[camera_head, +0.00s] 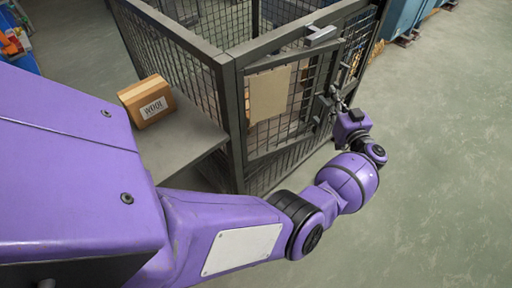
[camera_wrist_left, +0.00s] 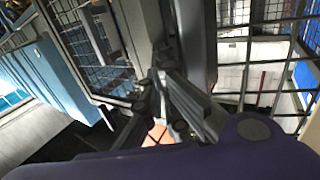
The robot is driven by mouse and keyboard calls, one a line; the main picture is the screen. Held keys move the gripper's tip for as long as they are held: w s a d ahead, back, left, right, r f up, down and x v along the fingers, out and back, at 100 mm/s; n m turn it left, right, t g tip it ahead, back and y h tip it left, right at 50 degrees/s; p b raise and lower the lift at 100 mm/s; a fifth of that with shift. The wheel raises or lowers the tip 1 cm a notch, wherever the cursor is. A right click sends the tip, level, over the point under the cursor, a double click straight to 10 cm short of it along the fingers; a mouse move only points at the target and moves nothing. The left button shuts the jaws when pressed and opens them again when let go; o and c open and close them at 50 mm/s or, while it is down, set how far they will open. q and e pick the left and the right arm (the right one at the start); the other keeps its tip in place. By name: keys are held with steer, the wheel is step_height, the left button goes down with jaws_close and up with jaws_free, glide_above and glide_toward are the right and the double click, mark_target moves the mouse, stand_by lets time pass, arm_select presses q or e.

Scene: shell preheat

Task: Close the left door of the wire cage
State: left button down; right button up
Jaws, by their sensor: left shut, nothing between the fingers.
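The wire cage (camera_head: 228,100) is dark metal mesh in the middle of the head view. Its left door (camera_head: 296,97) has a dark frame and a beige plate (camera_head: 270,92). The door's top edge runs at a slight angle to the cage's top beam, so it looks a little ajar. My left gripper (camera_head: 338,98) is shut and empty at the door's free edge, on the outer side. Whether it touches the frame is unclear. In the left wrist view, the gripper (camera_wrist_left: 160,98) is close to dark posts and mesh. My right gripper is not in view.
A cardboard box (camera_head: 147,102) sits on a grey surface (camera_head: 185,140) left of the cage. A metal latch bar (camera_head: 321,36) is on the cage's top beam. Blue units (camera_head: 402,18) stand at the back right. The floor (camera_head: 440,150) to the right is clear.

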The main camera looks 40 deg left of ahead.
mark_target(326, 88)
arm_select(q)
steer(key=x, duration=0.2)
steer(key=b+x, duration=0.1)
steer(key=x, duration=0.1)
steer(key=shift+s+a+r, duration=0.15)
steer(key=shift+s+r, duration=0.05)
steer(key=shift+s, duration=0.05)
steer(key=shift+w+a+r+b, duration=0.1)
steer(key=shift+w+a+b, duration=0.15)
steer(key=shift+a+b, duration=0.25)
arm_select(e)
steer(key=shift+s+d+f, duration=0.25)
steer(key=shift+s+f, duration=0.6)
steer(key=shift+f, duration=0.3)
